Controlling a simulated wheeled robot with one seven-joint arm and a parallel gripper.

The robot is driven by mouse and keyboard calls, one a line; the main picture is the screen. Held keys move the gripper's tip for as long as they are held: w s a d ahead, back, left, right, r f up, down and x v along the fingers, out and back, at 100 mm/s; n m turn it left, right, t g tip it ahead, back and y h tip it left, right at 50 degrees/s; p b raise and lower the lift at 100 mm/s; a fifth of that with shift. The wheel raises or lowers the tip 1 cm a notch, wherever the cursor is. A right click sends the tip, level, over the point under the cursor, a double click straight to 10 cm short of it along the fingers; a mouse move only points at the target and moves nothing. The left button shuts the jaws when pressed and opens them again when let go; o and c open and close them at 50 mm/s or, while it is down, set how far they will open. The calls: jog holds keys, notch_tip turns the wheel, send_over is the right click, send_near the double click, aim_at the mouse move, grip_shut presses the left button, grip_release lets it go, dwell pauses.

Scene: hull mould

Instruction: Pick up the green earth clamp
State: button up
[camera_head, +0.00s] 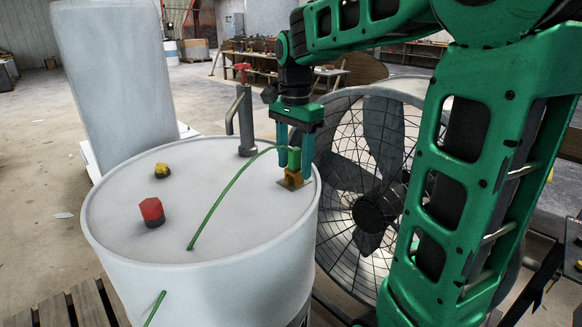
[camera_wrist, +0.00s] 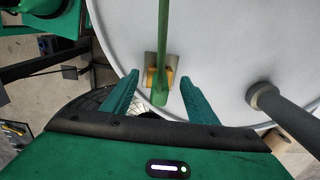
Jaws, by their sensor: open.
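The green earth clamp (camera_head: 294,158) stands at the right side of the white drum's top, on a brass-coloured lug (camera_head: 293,178) fixed to a small grey plate. A green cable runs from it across the lid. My gripper (camera_head: 294,160) points down over it, open, with one teal finger on each side. The wrist view shows the clamp (camera_wrist: 160,96) between the spread fingers (camera_wrist: 159,80), with visible gaps on both sides. The lower part of the clamp, where it meets the lug, is partly hidden in the head view.
The white drum (camera_head: 105,235) carries a grey pump pipe (camera_head: 245,120) with a red top, a red knob (camera_head: 152,210) and a yellow cap (camera_head: 162,169). A large caged fan (camera_head: 375,200) stands right behind the drum.

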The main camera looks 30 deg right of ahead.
jog(key=shift+f, duration=0.95)
jog(key=c, duration=1.2)
jog(key=shift+c, duration=0.2)
jog(key=shift+r, duration=0.1)
notch_tip(320, 180, up, 14)
jog(key=shift+f, duration=0.15)
jog(key=shift+s, duration=0.1)
